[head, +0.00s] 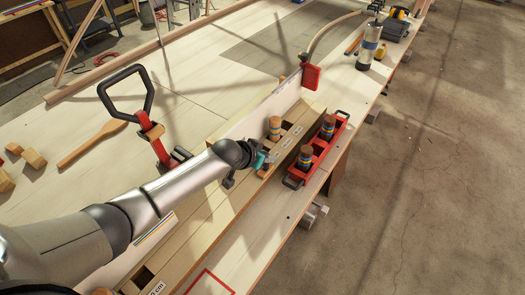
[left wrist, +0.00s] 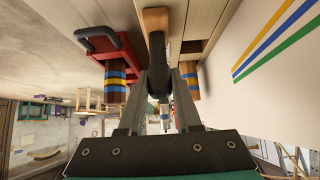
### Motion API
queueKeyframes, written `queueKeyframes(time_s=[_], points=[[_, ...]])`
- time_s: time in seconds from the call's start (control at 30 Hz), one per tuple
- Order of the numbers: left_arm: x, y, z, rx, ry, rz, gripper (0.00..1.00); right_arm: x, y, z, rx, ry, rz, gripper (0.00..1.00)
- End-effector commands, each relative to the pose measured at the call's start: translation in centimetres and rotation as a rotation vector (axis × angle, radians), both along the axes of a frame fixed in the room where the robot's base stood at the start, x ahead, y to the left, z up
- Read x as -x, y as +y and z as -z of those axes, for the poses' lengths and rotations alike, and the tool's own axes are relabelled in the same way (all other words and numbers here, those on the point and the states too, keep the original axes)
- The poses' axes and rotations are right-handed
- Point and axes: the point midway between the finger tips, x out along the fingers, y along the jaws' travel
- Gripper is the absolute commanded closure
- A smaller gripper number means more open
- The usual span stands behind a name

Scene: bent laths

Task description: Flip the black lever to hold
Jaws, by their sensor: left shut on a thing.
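A large black loop handle (head: 125,92) stands up on a red arm (head: 155,140) at the left of the bench in the head view; it may be the black lever. My left gripper (head: 264,160) is well to its right, over the slotted wooden beam. In the left wrist view my left gripper (left wrist: 159,88) is shut on a narrow black piece (left wrist: 157,62) with a tan block (left wrist: 155,20) at its far end. I cannot tell whether this piece is the lever. No hold marking is readable. My right gripper is not in view.
A red tray (head: 339,131) with two banded pegs stands right of my left gripper. Another banded peg (head: 275,127) stands in the beam. A wooden spatula (head: 90,144) and wooden blocks lie at the left. A red clamp (head: 310,76) stands further back.

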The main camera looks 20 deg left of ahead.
Motion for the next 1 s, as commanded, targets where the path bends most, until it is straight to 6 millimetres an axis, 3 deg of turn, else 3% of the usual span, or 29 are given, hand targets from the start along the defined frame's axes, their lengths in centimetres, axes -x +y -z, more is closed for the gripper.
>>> queueKeyframes(time_s=[0.13,0.4,1.0], points=[[-1.1,-0.5,-0.3,-0.045,0.129,-0.001,1.0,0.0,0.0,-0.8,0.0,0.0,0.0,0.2],[-2.2,-0.9,0.5,-0.111,0.312,0.001,1.0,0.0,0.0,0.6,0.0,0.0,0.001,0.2],[-2.9,-1.1,1.0,-0.167,0.463,0.0,1.0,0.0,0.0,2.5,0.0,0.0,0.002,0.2]])
